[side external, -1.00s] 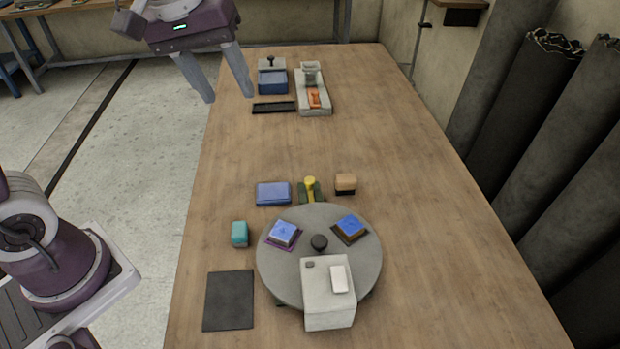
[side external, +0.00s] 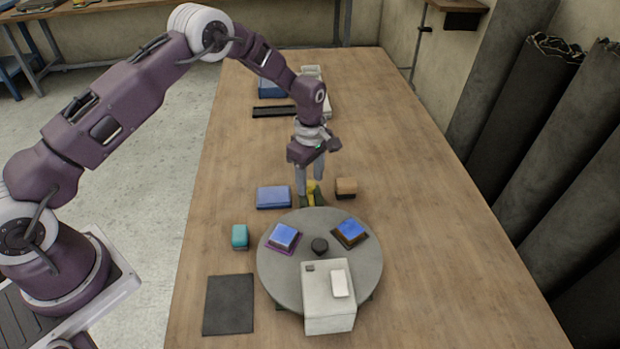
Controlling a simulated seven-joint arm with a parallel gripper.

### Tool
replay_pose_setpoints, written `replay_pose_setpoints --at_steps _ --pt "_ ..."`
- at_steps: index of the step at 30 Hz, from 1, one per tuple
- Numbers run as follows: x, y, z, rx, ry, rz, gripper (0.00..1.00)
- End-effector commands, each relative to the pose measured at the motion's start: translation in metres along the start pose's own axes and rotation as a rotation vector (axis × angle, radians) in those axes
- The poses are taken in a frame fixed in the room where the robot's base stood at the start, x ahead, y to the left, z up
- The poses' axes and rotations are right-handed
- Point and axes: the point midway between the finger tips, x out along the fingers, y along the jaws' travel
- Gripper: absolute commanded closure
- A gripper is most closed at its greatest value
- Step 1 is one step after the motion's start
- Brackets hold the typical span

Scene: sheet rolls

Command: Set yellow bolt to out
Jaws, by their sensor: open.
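The yellow bolt (side external: 311,187) sits on a small green base (side external: 317,201) at the far edge of the round grey turntable (side external: 272,266). My gripper (side external: 310,190) points down at the bolt, with its two grey fingers apart. The fingertips are at the bolt's height in the picture and partly cover it. I cannot tell whether they touch it.
A blue box (side external: 273,197) lies left of the bolt and a tan block (side external: 346,188) right of it. The turntable carries two blue-topped pieces, a black knob (side external: 319,245) and a white box (side external: 328,311). A teal block (side external: 240,236) and dark mat (side external: 228,304) lie left.

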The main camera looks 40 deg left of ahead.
Motion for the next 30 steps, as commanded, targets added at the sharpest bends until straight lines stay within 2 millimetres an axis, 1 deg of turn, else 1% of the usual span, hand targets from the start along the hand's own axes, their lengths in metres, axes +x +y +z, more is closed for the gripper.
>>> replay_pose_setpoints --at_steps 7,8,9,11,12,15,30 --pt "0.0027 0.0000 0.0000 0.001 0.000 0.000 0.51" --pt "0.0027 0.0000 0.0000 0.001 0.000 0.000 0.53" --pt "0.0026 0.0000 0.0000 0.001 0.000 0.000 0.61" --pt "0.0026 -0.0001 0.0000 0.001 0.000 0.000 0.73" --pt "0.0025 -0.0001 0.0000 0.001 0.000 0.000 0.81" --pt "0.0025 -0.0001 0.0001 0.001 0.000 0.000 1.00" --pt "0.0021 0.0000 0.0001 0.002 0.000 0.000 1.00"
